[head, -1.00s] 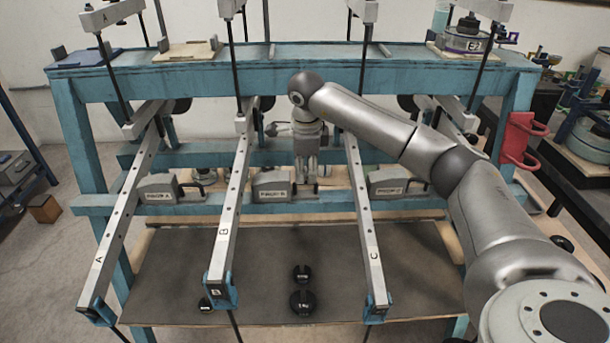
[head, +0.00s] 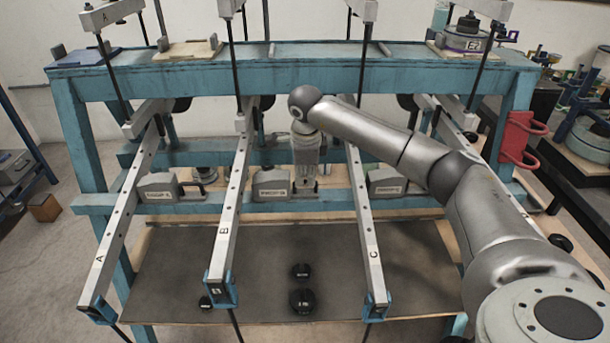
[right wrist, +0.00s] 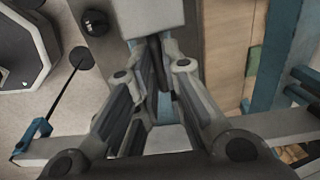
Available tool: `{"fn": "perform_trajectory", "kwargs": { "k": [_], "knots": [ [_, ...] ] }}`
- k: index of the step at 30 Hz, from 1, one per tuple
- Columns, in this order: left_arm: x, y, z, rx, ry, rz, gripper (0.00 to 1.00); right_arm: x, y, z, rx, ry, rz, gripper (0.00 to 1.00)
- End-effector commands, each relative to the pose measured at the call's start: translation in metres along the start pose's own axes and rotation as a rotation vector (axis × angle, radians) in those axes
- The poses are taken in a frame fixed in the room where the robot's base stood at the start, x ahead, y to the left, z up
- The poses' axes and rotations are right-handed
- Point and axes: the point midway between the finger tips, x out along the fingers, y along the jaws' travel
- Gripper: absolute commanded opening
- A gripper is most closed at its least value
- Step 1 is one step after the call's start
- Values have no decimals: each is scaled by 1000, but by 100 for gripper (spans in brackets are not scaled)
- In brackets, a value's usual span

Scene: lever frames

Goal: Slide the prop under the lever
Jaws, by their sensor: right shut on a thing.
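Three long grey levers slope towards me: lever A (head: 120,222), lever B (head: 232,205) and lever C (head: 366,220). Grey block-shaped props stand on the blue rail behind them: a left prop (head: 157,188), a middle prop (head: 271,186) and a right prop (head: 385,183). My right gripper (head: 304,190) is down at the right end of the middle prop, between levers B and C. In the right wrist view, its fingers (right wrist: 165,58) are closed around a dark handle, with the grey block (right wrist: 155,18) just beyond. My left gripper is not in view.
Black round weights (head: 302,300) lie on the dark mat (head: 280,250) below the levers. The blue frame (head: 300,70) surrounds the levers, with hanging rods in front. A red bracket (head: 520,140) is on the right post. My right arm covers the frame's right part.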

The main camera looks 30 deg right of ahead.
Motion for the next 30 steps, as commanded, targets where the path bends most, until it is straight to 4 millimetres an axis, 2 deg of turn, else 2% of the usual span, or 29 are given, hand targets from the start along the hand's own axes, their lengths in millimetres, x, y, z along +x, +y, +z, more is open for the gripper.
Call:
{"fn": "perform_trajectory", "kwargs": {
  "k": [5, 8, 15, 19, 24, 30],
  "knots": [
    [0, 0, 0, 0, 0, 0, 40, 0, 0, 2, -1, 0, 0, 0],
    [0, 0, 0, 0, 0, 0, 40, 0, 0, 14, -3, -2, 1, 0],
    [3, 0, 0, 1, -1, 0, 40, 0, 0, 73, -5, -6, -1, 0],
    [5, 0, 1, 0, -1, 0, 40, 0, 0, 95, -3, -5, -1, 0],
    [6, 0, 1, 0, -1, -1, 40, 0, 0, 106, -2, -4, -1, 0],
    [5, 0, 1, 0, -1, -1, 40, -1, -1, 107, -2, -7, -1, 0]
  ]
}}
